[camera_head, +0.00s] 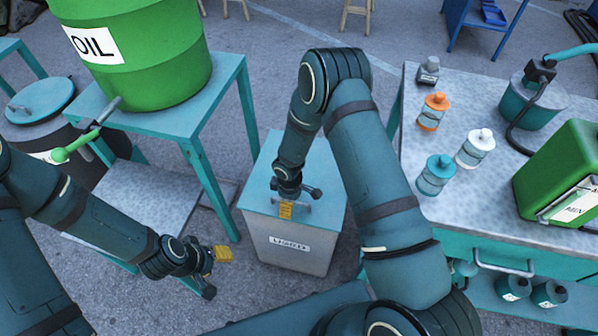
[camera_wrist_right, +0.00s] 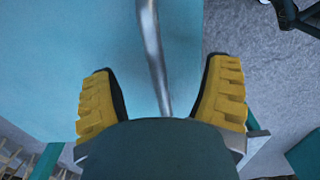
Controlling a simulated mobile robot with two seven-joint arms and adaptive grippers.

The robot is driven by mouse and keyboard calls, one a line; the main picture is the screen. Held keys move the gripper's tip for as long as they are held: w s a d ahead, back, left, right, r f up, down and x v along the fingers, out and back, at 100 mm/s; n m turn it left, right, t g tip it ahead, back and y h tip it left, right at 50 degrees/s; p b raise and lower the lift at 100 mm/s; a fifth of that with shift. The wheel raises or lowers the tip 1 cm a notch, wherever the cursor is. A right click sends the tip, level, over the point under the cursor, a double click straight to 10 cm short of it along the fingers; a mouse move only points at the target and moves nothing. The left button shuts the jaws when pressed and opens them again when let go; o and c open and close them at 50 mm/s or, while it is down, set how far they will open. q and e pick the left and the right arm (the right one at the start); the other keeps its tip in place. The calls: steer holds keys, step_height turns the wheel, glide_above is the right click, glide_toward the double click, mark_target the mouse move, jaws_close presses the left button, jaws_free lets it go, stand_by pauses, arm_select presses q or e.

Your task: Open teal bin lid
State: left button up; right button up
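The bin (camera_head: 300,248) is a light grey box with a white label, standing on the floor in the middle of the head view. Its flat teal lid (camera_head: 325,172) is down on it. My right gripper (camera_head: 299,202) is low over the lid, near its front edge. In the right wrist view its yellow-padded fingers (camera_wrist_right: 161,98) are apart, with the lid's thin metal handle (camera_wrist_right: 152,45) running between them. I see gaps on both sides of the handle. My left gripper (camera_head: 215,271) is open and empty, left of the bin.
A green oil barrel (camera_head: 140,60) stands on a teal table left of the bin. On the right a workbench (camera_head: 445,95) holds small bottles, a teal pot (camera_head: 530,100) and a green canister (camera_head: 560,175). Grey floor (camera_head: 260,90) is free behind the bin.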

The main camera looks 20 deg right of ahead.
jaws_close()
steer(key=shift+w+d+r+p, duration=0.2)
steer(key=shift+r+p, duration=0.4)
steer(key=shift+r, duration=0.45)
steer(key=shift+w+d+r+p, duration=0.1)
steer(key=shift+w+r+p, duration=0.15)
steer(key=shift+r+p, duration=0.55)
steer(key=shift+w+d+r+p, duration=0.2)
steer(key=shift+r+p, duration=0.15)
steer(key=shift+r, duration=0.9)
steer(key=w+d+r+p, duration=0.3)
steer(key=w+r, duration=0.3)
steer(key=r, duration=0.3)
steer(key=w+d+r+p, duration=0.4)
steer(key=w+r, duration=0.3)
steer(key=r, duration=0.2)
steer(key=shift+w+d+r, duration=0.15)
steer(key=shift+d+r, duration=0.1)
steer(key=shift+d, duration=0.6)
steer(key=w+d+r+b, duration=0.2)
steer(key=w+d, duration=0.4)
steer(key=w, duration=0.4)
steer(key=shift+d+r, duration=0.4)
steer(key=shift+r, duration=0.3)
steer(key=shift+r, duration=0.1)
